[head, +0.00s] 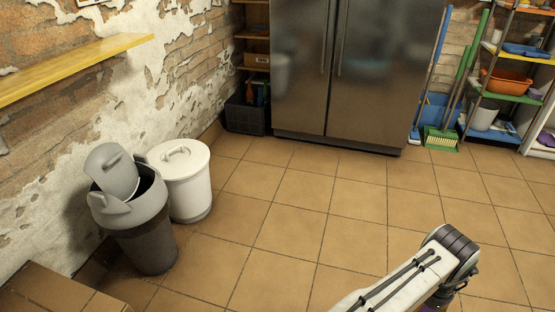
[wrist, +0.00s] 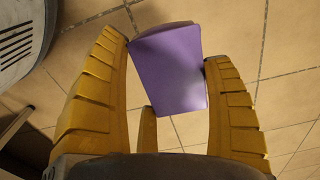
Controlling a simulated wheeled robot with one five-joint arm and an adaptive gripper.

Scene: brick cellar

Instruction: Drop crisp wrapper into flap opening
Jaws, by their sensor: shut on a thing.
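My gripper (wrist: 165,80) is shut on the crisp wrapper (wrist: 168,68), a flat purple piece held between the yellow fingers in the wrist view, above the tiled floor. In the head view my arm reaches in at the lower right, and only a sliver of purple shows by its end; the fingers are mostly hidden there. A grey bin (head: 147,230) with a flap lid (head: 112,172) stands at the left by the wall. The flap is tilted up and a dark opening (head: 146,186) shows beside it. The gripper is well to the right of this bin.
A white lidded bin (head: 187,190) stands right behind the grey bin. A cardboard box (head: 55,292) is at the lower left, and a yellow shelf (head: 75,68) juts from the wall. A steel fridge (head: 350,75) and a broom (head: 441,138) are at the back. The middle floor is clear.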

